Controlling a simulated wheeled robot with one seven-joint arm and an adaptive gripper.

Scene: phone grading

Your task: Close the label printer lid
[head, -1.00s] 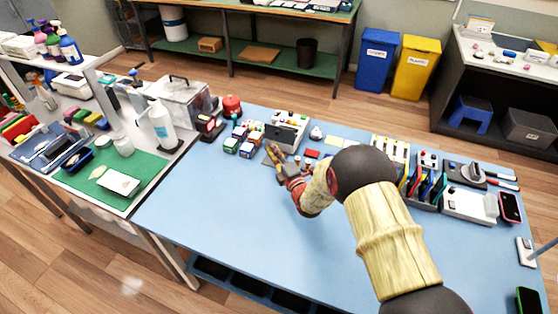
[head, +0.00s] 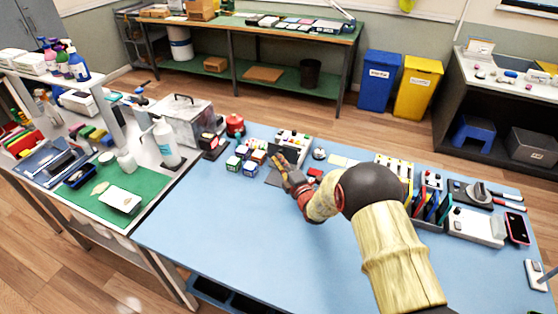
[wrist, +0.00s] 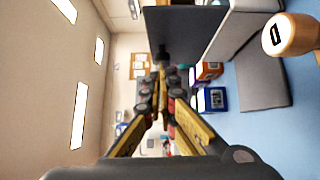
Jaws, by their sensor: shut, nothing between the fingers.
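The label printer shows in the wrist view as a white body (wrist: 245,22) at the top, with a dark grey panel (wrist: 188,32), apparently its raised lid, beside it. In the head view the printer (head: 285,151) appears to be the pale grey box at the back of the blue table, partly hidden by my gripper. My gripper (head: 281,161) is shut and empty, right in front of it. In the wrist view the fingertips (wrist: 161,72) are close to the panel's edge; I cannot tell whether they touch.
Small orange (wrist: 209,70) and blue (wrist: 211,99) boxes stand beside the printer. A dark grey flat pad (wrist: 262,76) lies on the table. A wooden-handled thing (wrist: 290,36) is nearby. The blue table's front left (head: 215,220) is clear.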

